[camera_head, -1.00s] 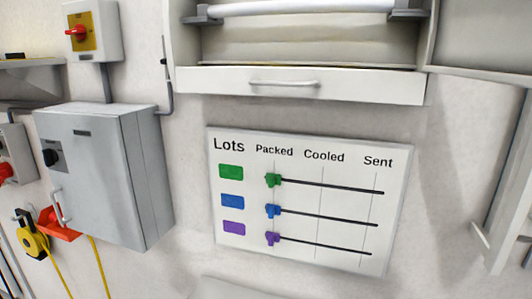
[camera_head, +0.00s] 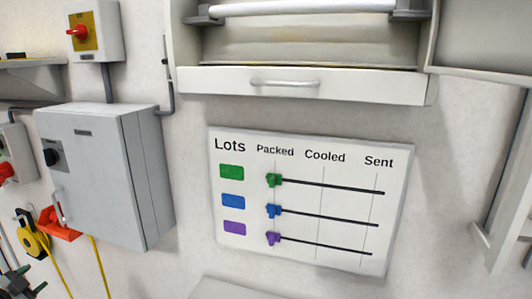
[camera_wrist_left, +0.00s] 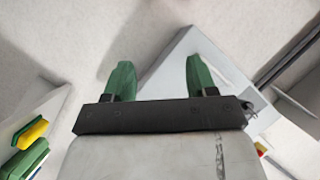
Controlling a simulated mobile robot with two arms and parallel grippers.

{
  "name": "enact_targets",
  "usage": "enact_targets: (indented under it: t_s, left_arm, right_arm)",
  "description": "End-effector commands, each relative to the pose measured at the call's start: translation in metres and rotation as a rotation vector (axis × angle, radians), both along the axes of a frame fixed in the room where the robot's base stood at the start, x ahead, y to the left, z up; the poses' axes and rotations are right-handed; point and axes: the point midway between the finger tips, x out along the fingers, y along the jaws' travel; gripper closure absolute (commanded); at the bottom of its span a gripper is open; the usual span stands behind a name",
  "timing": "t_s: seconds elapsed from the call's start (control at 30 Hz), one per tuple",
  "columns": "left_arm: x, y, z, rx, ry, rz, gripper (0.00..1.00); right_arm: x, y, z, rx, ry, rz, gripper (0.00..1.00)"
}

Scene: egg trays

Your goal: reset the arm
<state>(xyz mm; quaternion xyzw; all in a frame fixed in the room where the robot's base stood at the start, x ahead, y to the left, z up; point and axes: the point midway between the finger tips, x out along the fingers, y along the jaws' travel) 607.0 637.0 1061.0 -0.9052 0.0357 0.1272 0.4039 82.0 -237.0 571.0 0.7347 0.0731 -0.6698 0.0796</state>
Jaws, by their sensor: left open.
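My left gripper (camera_head: 24,284) shows small at the lower left corner of the head view, with dark green fingers. In the left wrist view its two green fingers (camera_wrist_left: 159,78) stand wide apart with nothing between them. A pale wall and part of a grey box (camera_wrist_left: 180,62) lie behind the fingers there. My right gripper is not in view.
A white Lots board (camera_head: 330,265) with green, blue and purple sliders, all at Packed, hangs on the wall. A grey cabinet (camera_head: 95,180) and a red switch box (camera_head: 96,45) are at left. A drawer (camera_head: 350,85) is above the board. A yellow tape reel (camera_head: 34,243) hangs at lower left.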

Motion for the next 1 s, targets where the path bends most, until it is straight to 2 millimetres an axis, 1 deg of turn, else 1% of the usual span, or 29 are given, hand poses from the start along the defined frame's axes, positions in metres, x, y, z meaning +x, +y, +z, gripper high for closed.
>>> enact_targets:
  t_s: [0.03, 0.07, 0.1, 0.17, 0.2, 0.27, 0.3, 0.37, 0.4, 0.47, 0.5, 0.57, 0.6, 0.67, 0.7, 0.77, 0.8, 0.87, 0.9, 0.97, 1.0]
  left_arm:
    - [-0.025, 0.015, -0.033, 0.018, 0.054, 0.059, 0.43]
    - [-0.039, 0.024, -0.049, 0.032, 0.082, 0.096, 0.43]
    - [-0.059, 0.036, -0.07, 0.051, 0.122, 0.143, 0.43]
    - [-0.09, 0.053, -0.098, 0.083, 0.186, 0.212, 0.43]
    - [-0.113, 0.064, -0.116, 0.106, 0.232, 0.254, 0.43]
    - [-0.149, 0.08, -0.141, 0.14, 0.303, 0.32, 0.43]
    - [-0.174, 0.09, -0.156, 0.164, 0.353, 0.359, 0.43]
    - [-0.212, 0.104, -0.176, 0.201, 0.431, 0.417, 0.43]
    - [-0.239, 0.113, -0.187, 0.226, 0.484, 0.453, 0.43]
    - [-0.278, 0.125, -0.201, 0.261, 0.561, 0.502, 0.43]
    - [-0.303, 0.132, -0.209, 0.284, 0.611, 0.532, 0.43]
    - [-0.339, 0.141, -0.217, 0.315, 0.685, 0.573, 0.43]
    - [-0.362, 0.147, -0.221, 0.335, 0.732, 0.596, 0.43]
    - [-0.396, 0.155, -0.226, 0.365, 0.802, 0.631, 0.43]
    - [-0.417, 0.159, -0.228, 0.382, 0.847, 0.652, 0.43]
    - [-0.45, 0.165, -0.23, 0.408, 0.915, 0.681, 0.43]
    - [-0.456, 0.151, -0.246, 0.382, 0.933, 0.677, 0.43]
    - [-0.46, 0.124, -0.273, 0.329, 0.943, 0.664, 0.43]
    - [-0.465, 0.108, -0.289, 0.298, 0.954, 0.658, 0.43]
    - [-0.472, 0.081, -0.312, 0.25, 0.97, 0.648, 0.43]
    - [-0.477, 0.061, -0.328, 0.215, 0.982, 0.641, 0.43]
  right_arm:
    - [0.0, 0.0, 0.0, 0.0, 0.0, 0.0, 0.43]
    - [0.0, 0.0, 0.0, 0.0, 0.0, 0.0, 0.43]
    - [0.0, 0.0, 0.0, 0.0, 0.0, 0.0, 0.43]
    - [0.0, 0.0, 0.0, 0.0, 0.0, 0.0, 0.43]
    - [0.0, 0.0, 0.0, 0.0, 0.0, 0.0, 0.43]
    - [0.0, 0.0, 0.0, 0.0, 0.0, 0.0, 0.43]
    - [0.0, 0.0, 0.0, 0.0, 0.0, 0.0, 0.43]
    - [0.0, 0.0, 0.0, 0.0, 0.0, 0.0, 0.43]
    - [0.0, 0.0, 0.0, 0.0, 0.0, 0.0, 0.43]
    - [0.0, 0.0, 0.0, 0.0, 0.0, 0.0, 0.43]
    - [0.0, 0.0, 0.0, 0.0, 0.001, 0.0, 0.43]
    - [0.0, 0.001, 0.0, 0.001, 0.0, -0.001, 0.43]
    - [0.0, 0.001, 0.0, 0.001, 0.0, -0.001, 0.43]
    - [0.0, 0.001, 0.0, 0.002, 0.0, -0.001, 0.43]
    - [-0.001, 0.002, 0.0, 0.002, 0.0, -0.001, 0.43]
    - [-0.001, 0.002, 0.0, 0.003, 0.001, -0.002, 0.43]
    - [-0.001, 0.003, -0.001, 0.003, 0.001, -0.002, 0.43]
    - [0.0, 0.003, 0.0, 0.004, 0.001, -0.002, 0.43]
    - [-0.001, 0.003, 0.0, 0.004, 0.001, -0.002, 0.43]
    - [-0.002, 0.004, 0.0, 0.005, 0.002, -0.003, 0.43]
    - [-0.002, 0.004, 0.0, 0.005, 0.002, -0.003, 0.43]
